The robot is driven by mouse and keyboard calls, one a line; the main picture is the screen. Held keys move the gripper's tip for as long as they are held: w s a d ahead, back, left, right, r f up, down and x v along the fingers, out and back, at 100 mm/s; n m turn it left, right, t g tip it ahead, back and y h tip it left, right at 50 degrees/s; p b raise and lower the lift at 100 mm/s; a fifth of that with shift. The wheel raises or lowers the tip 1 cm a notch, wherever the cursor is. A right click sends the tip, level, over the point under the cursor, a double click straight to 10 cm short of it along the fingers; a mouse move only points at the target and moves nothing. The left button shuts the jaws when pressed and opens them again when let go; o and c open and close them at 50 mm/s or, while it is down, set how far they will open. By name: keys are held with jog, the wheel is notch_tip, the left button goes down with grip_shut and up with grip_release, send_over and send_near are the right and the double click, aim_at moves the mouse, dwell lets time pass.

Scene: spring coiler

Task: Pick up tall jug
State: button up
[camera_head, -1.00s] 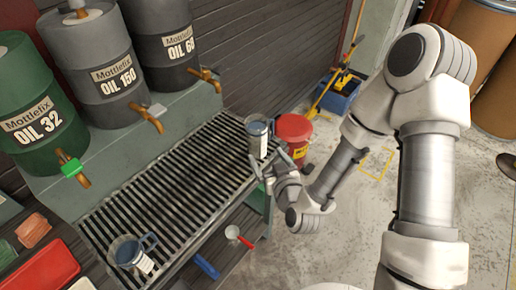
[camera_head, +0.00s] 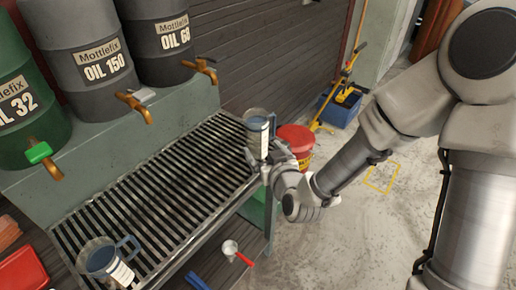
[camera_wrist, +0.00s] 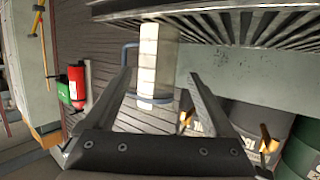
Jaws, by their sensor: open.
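The tall jug (camera_head: 257,128) is clear with a blue rim and a pale label. It stands upright at the far right end of the slatted grate (camera_head: 150,180). My gripper (camera_head: 268,160) is open at the jug's near right side, low on its body. In the wrist view, which is upside down, the jug (camera_wrist: 148,60) with its blue handle shows between the two spread fingers (camera_wrist: 160,75). I cannot tell whether the fingertips reach around it. A second, wider-looking jug (camera_head: 100,258) with a blue handle stands at the grate's near left end.
Oil drums with brass taps (camera_head: 135,105) stand on a ledge behind the grate. A red bucket (camera_head: 297,143) is just beyond my gripper. A small red-handled measure (camera_head: 232,250) lies on the lower shelf. The floor to the right is mostly clear.

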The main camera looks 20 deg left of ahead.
jog(key=shift+w+a+f, duration=0.2)
jog(key=shift+w+a, duration=0.2)
jog(key=shift+w, duration=0.15)
jog(key=shift+p+x, duration=0.45)
jog(key=shift+x, duration=2.65)
jog(key=shift+w+d, duration=0.15)
jog(key=shift+r, duration=0.1)
jog(key=c, duration=1.3)
jog(key=shift+r, duration=0.1)
